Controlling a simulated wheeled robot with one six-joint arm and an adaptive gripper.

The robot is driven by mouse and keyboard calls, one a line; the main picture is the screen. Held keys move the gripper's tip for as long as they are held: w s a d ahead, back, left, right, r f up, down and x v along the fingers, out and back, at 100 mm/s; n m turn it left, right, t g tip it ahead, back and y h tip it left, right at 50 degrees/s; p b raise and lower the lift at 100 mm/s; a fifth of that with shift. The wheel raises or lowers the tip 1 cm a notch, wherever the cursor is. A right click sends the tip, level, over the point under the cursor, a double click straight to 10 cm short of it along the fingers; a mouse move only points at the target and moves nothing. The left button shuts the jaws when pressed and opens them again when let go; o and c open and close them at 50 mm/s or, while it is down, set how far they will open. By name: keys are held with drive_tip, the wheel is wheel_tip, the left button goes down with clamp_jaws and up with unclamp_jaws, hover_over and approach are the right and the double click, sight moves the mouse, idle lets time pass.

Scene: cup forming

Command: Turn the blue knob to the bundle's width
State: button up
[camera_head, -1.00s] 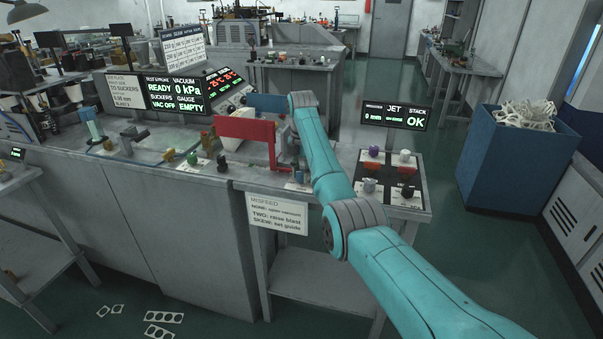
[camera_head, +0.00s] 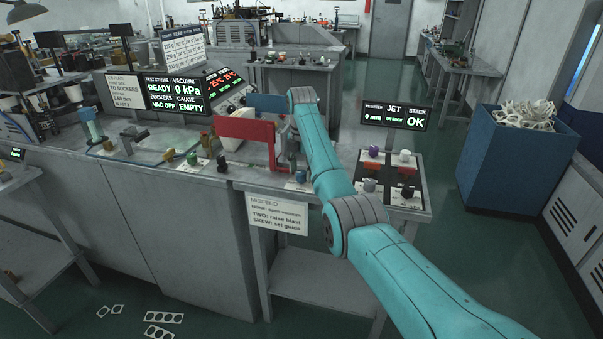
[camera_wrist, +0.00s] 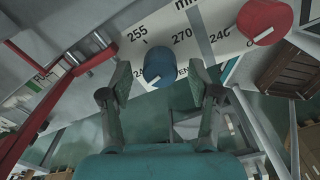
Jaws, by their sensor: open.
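In the wrist view the blue knob (camera_wrist: 158,64) stands on a white plate (camera_wrist: 205,40) printed with numbers, among them 255, 270 and 240. A pale mark shows near the knob's lower edge; what it points to I cannot tell. My gripper (camera_wrist: 159,78) is open, with one finger on each side of the blue knob and gaps between fingers and knob. A red knob (camera_wrist: 265,20) with a white line sits on the plate to the right. In the head view my arm covers much of this spot. I cannot make out the bundle.
A red panel (camera_head: 247,131) stands on the bench left of my arm. A blue bin (camera_head: 515,158) stands on the floor at right.

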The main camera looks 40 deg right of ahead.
sight(301, 172)
wheel_tip(301, 172, up, 6)
drive_tip(key=shift+r, duration=0.15)
idle(0.6)
